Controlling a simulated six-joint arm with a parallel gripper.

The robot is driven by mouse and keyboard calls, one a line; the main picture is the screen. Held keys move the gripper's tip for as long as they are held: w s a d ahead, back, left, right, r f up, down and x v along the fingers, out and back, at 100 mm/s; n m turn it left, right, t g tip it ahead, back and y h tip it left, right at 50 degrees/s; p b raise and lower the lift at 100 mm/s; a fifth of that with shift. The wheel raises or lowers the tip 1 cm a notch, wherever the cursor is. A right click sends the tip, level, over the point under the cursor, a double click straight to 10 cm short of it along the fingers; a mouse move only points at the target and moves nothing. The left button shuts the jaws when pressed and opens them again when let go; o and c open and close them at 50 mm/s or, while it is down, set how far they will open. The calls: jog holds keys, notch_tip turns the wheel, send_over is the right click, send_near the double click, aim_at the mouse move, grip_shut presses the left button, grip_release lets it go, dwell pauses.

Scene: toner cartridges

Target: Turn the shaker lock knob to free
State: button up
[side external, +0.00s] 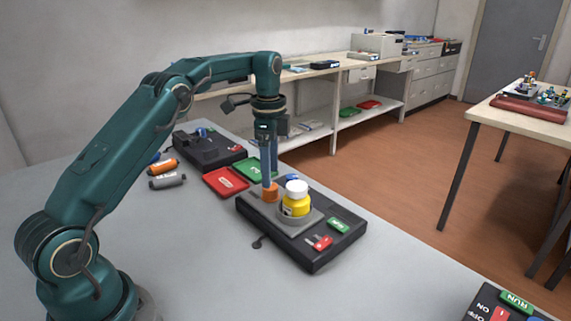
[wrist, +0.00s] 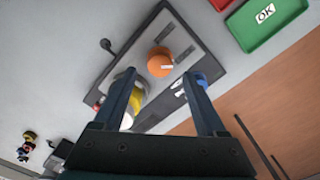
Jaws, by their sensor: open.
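The shaker (side external: 325,251) is a dark flat unit on the grey table. A yellow bottle (side external: 296,206) with a white cap stands in a grey round holder beside the knob. My gripper (side external: 268,181) points straight down above the knob. In the wrist view my gripper (wrist: 158,74) is open, with the knob showing between and just beyond the fingertips. I cannot tell whether the fingers touch it.
A blue part (side external: 292,178) sits behind the bottle. Red (side external: 226,181) and green (side external: 254,168) trays lie behind. Orange (side external: 162,167) and grey (side external: 167,181) cartridges lie left. The front table is mostly clear.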

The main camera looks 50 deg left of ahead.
aim_at(270, 192)
jog(key=shift+f, duration=2.3)
grip_shut()
